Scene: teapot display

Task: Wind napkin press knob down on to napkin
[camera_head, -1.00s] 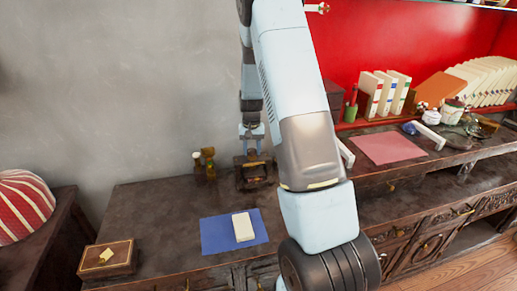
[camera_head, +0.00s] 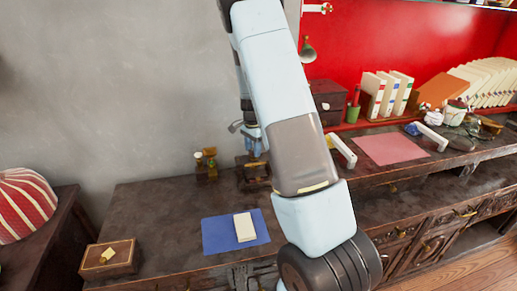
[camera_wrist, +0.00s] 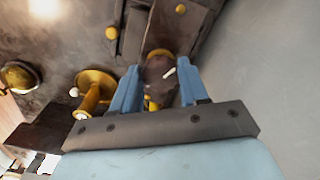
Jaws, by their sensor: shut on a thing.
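The napkin press (camera_head: 250,176) is a dark block with brass parts at the back of the dark cabinet top, against the grey wall. My gripper (camera_head: 254,150) points down over it from above, partly hidden by my arm. In the wrist view, the blue fingers of my gripper (camera_wrist: 158,88) stand on either side of the round, dark press knob (camera_wrist: 158,68), which has a brass-coloured rim. They are shut on the knob. The napkin is hidden or too small to make out.
Small brass items (camera_head: 205,164) stand just left of the press; a brass piece (camera_wrist: 95,88) shows near the fingers in the wrist view. A blue mat (camera_head: 216,236) with a cream block (camera_head: 245,227) lies in front. A wooden box (camera_head: 109,258) sits at the left front corner.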

